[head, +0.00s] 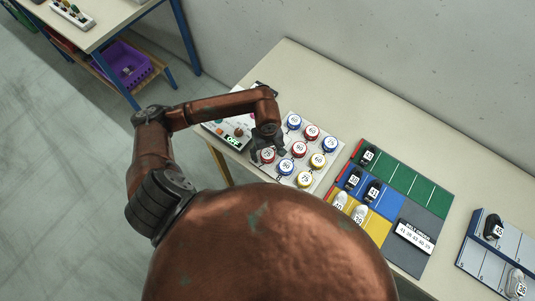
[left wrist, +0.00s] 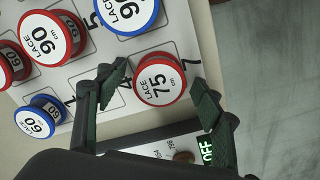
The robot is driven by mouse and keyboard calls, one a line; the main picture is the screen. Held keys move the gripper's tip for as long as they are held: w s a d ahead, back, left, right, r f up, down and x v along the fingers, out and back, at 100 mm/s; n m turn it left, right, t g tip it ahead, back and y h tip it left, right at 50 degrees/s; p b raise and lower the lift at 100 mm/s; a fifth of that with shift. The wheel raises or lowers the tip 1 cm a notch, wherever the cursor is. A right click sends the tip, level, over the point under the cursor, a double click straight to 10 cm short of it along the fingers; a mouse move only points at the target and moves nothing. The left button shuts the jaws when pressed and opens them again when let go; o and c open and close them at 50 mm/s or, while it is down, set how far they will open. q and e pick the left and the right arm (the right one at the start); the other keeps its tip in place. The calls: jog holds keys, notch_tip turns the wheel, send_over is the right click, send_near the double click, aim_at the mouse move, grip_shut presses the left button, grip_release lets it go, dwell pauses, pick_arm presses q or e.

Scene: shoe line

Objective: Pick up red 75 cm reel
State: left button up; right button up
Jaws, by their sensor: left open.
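The red 75 cm reel (left wrist: 160,79) has a white label reading LACE 75 cm and sits on a white numbered board (left wrist: 122,98). My left gripper (left wrist: 166,88) is open in the left wrist view, with one finger on each side of the reel and a gap on both sides. In the head view my left gripper (head: 267,149) points down over the board's left edge, beside the red reel (head: 267,156), whose label is partly hidden by it. My right gripper shows in neither view.
Other reels stand close by: a red 90 cm reel (left wrist: 50,37), a blue 90 reel (left wrist: 124,10) and a blue 60 reel (left wrist: 41,115). A control box with a green OFF display (head: 233,141) adjoins the board. A coloured mat (head: 428,213) with shoes lies to the right.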

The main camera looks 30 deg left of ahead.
pick_arm(q)
jog(key=shift+c, duration=0.3)
jog(key=c, duration=1.2)
